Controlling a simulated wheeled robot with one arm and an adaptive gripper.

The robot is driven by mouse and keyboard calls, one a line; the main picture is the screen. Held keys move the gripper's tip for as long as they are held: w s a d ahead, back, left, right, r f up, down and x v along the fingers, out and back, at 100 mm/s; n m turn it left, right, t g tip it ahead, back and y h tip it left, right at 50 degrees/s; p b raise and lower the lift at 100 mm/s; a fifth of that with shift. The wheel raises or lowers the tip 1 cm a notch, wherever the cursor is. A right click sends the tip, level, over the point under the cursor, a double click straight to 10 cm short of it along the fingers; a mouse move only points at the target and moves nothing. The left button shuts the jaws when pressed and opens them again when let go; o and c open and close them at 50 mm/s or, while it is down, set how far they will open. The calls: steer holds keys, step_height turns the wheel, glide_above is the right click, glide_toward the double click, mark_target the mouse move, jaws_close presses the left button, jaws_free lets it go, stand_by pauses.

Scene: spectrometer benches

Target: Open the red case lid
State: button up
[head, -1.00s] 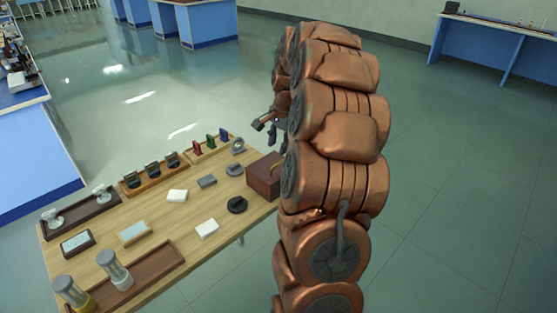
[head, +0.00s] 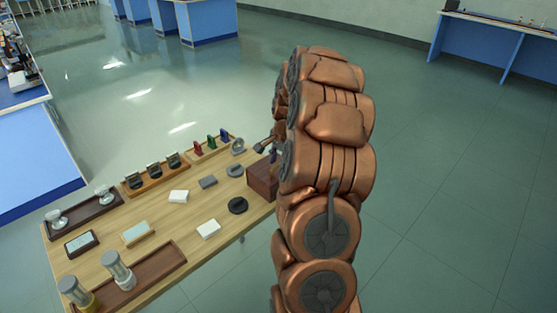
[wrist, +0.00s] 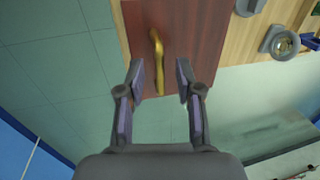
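The red-brown case (head: 262,178) stands at the right end of the wooden table, partly hidden by my arm in the head view. In the wrist view the case lid (wrist: 195,35) fills the upper middle, with a brass handle (wrist: 157,60) on it. My gripper (wrist: 160,80) is open, its two fingers spread on either side of the handle's lower end. The handle lies nearer the left finger. I cannot tell whether either finger touches it. In the head view only a dark part of the gripper (head: 268,146) shows, just above the case. The lid looks shut.
The wooden table (head: 160,215) holds racks of dark holders, coloured pieces, white blocks and a tray with two cylinders. A round grey device (wrist: 279,43) sits right of the case in the wrist view. Open floor (head: 440,200) lies to the right.

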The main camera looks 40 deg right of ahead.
jaws_close()
stand_by(0.6)
